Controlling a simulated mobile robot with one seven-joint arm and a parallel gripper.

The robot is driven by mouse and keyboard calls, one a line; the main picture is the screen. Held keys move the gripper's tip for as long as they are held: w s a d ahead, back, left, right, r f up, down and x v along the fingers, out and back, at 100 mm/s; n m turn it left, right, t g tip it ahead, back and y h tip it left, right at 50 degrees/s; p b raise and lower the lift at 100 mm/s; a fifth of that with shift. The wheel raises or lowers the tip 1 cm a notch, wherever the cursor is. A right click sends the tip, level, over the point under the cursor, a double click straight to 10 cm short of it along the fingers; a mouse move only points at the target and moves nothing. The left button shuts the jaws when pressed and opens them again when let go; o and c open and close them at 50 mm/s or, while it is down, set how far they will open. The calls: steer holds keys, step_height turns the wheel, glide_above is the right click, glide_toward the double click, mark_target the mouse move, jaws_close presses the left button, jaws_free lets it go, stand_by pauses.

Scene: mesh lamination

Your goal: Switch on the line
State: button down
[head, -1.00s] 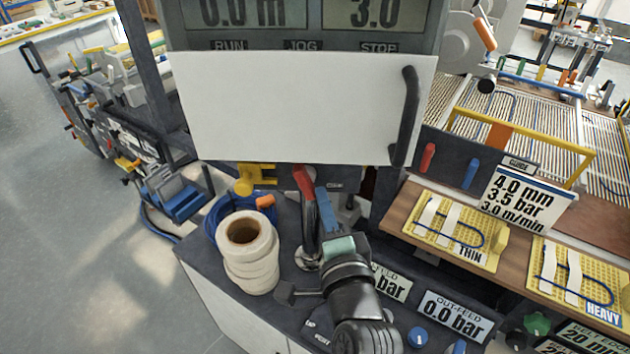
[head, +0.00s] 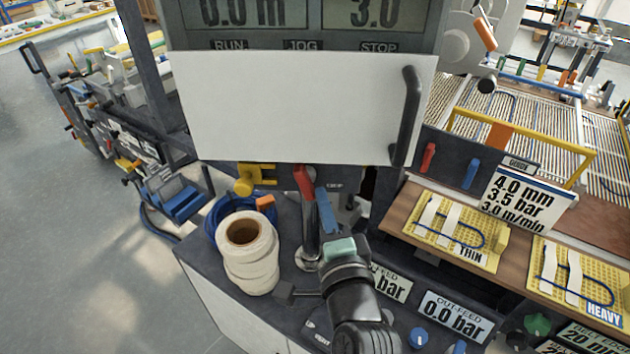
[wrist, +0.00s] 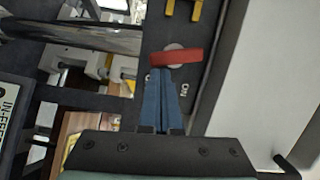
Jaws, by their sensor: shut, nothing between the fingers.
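A red switch handle (head: 303,182) sits on the dark panel strip below the white cover. In the wrist view the red handle (wrist: 175,57) lies nearly crosswise over a round grey base, with an ON label beside it. My gripper (head: 321,195) has blue fingers that are shut and empty. Their tips are close to the red handle; in the wrist view the fingertips (wrist: 158,80) are just below it, and I cannot tell whether they touch. The display (head: 305,15) reads 0.0 m and 3.0, with RUN, JOG and STOP labels under it.
The white cover (head: 290,105) with a dark handle (head: 408,115) hangs just above my gripper. A yellow clamp-like part (head: 250,180) is left of the switch. White rolls (head: 250,262) stand on the grey cabinet at left. Yellow sample boards (head: 445,230) lie at right.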

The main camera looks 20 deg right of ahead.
steer(key=shift+a+f+m, duration=0.15)
steer(key=shift+f+m, duration=0.1)
steer(key=shift+m, duration=0.55)
stand_by(4.3)
stand_by(0.7)
